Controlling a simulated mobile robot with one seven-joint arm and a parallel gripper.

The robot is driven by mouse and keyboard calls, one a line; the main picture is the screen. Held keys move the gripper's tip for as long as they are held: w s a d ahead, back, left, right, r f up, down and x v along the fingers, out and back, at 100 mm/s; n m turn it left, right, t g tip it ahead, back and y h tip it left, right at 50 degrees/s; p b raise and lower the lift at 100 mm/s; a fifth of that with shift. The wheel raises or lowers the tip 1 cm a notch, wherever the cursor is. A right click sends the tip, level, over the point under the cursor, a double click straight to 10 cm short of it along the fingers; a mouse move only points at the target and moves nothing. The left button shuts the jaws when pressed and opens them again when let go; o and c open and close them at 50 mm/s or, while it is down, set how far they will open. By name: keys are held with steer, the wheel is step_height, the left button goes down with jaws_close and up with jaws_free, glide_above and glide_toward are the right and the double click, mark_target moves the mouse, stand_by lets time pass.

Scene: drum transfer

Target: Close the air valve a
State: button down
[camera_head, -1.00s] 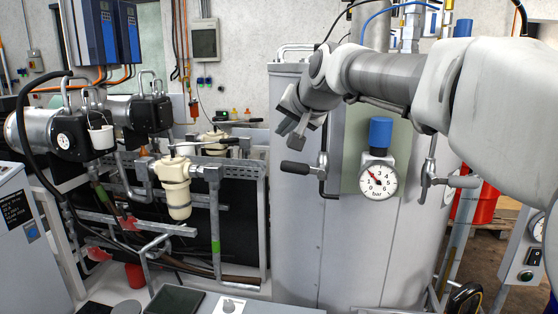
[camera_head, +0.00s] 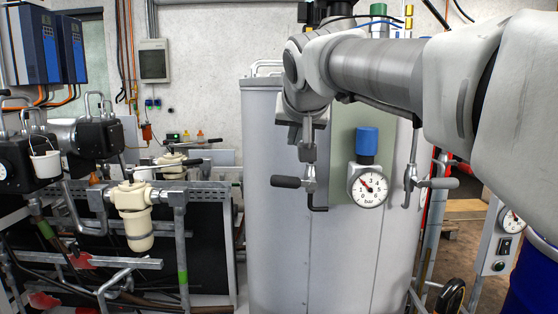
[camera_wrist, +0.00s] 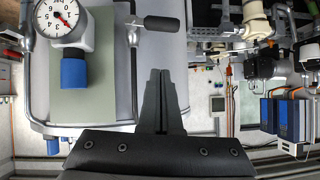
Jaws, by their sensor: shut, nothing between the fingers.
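In the wrist view my closed fingers (camera_wrist: 160,73) point toward the left valve's black grip (camera_wrist: 161,23), with a visible gap in the picture. Whether the fingers touch the valve body is unclear.
The pressure gauge (camera_head: 368,187) with its blue knob (camera_head: 367,141) sits right of my gripper on the cabinet (camera_head: 275,240). Pipework with a cream filter housing (camera_head: 133,200) stands to the left. The cabinet front below the valves is clear.

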steer(key=p, duration=0.2)
glide_above(293, 183)
steer(key=s, duration=0.2)
step_height(293, 183, down, 6)
steer(key=f, duration=0.1)
steer(key=a+f, duration=0.1)
steer(key=f, duration=0.1)
steer(key=shift+w+a+f+b, duration=0.15)
steer(key=shift+w+b, duration=0.15)
steer(key=shift+w, duration=0.05)
